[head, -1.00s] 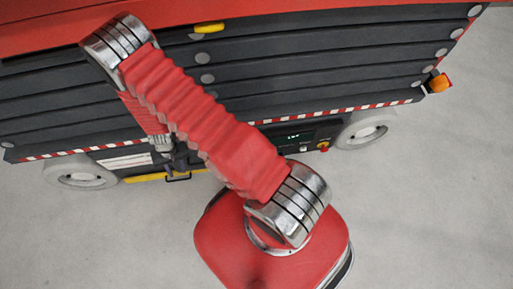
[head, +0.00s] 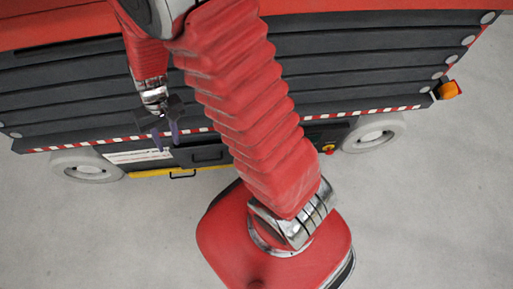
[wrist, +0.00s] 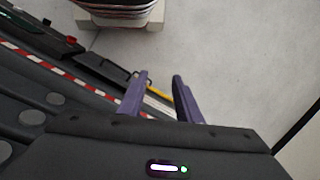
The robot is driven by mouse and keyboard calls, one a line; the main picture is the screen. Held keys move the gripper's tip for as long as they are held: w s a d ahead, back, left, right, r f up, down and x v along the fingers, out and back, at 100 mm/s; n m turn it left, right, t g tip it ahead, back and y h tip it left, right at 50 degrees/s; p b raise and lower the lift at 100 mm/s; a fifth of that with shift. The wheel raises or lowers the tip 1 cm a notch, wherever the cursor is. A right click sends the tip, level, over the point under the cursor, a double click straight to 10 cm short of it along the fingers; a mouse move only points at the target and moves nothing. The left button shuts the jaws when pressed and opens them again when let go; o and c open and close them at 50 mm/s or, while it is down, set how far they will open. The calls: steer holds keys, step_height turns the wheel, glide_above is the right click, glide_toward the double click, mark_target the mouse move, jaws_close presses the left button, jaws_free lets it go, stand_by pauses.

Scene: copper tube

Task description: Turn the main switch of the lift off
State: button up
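The lift (head: 385,75) is a red machine with dark, stacked side panels and a red-and-white striped lower edge. A red knob on a yellow patch (head: 328,148) shows low on its chassis, right of my arm. It looks like the main switch, but its setting is too small to read. A small red knob (wrist: 72,40) also shows on the dark chassis panel in the wrist view. My gripper (head: 167,138) hangs in front of the lift's left half, well left of the yellow patch. In the wrist view its two purple fingers (wrist: 160,80) are apart and empty.
An orange beacon (head: 449,90) sticks out at the lift's right end. A black handle (head: 183,175) and a yellow bar (head: 150,172) sit low on the chassis. Pale wheels (head: 372,135) stand at both ends. The grey floor (head: 430,220) in front is clear.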

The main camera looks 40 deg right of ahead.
steer(key=s+d+r+t, duration=0.2)
steer(key=s+d+r, duration=0.1)
steer(key=r, duration=0.6)
steer(key=s+d+r+t+h, duration=0.1)
steer(key=s+d+r+t, duration=0.1)
steer(key=s+r, duration=0.3)
steer(key=s+d+r+n+t+h, duration=0.1)
steer(key=s+d+r, duration=0.3)
steer(key=r, duration=0.9)
steer(key=shift+s+r+t, duration=0.15)
steer(key=shift+r+t, duration=0.1)
steer(key=shift+t, duration=0.55)
steer(key=shift+d, duration=0.15)
